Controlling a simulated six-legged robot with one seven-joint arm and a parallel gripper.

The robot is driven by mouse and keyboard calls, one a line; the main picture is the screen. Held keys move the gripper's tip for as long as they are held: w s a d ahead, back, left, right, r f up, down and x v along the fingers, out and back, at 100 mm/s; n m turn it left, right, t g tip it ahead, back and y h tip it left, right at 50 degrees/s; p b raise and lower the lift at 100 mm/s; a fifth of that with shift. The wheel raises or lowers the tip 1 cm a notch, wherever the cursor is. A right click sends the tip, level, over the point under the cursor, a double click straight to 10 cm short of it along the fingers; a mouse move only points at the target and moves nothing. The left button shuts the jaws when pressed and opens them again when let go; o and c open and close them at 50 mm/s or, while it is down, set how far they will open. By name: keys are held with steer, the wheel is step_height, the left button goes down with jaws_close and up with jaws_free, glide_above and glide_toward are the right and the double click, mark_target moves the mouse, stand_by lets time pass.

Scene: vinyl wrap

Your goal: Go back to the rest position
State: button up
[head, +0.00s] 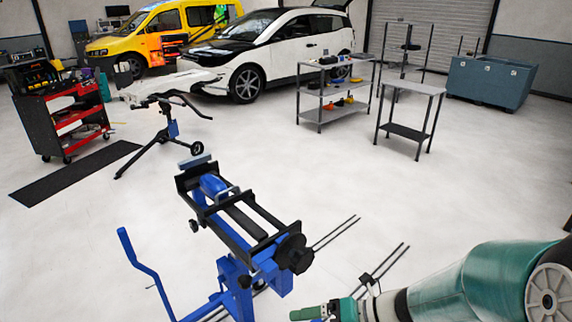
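My arm (495,278), teal with a pale end cap, enters at the lower right and reaches left along the bottom edge. Its far end, with my gripper (335,309), is small and partly cut off by the bottom edge, and the fingers cannot be made out clearly. I see nothing clearly held. A blue and black roller stand (240,215) stands just left of the arm's end, seemingly apart from it.
A black stand (168,128), red tool cart (62,122) and dark mat (75,172) are at the left. A grey shelf (335,98), small table (411,92) and blue bin (490,82) stand behind. White car (270,55) and yellow van (150,35) are farther back. Middle floor is clear.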

steer(key=s+d+r+n+t+h, duration=0.1)
steer(key=s+d+r+n+h, duration=0.1)
steer(key=n, duration=0.9)
steer(key=s+d+r+n+t+h, duration=0.1)
steer(key=d+r+n+h, duration=0.3)
steer(key=n, duration=0.8)
steer(key=s+d+r+n+t+h, duration=0.1)
steer(key=s+d+r+n+h, duration=0.2)
steer(key=r+n+h, duration=0.3)
step_height(320, 180, up, 3)
steer(key=n, duration=0.6)
steer(key=shift+s+d, duration=0.15)
steer(key=shift+s, duration=0.25)
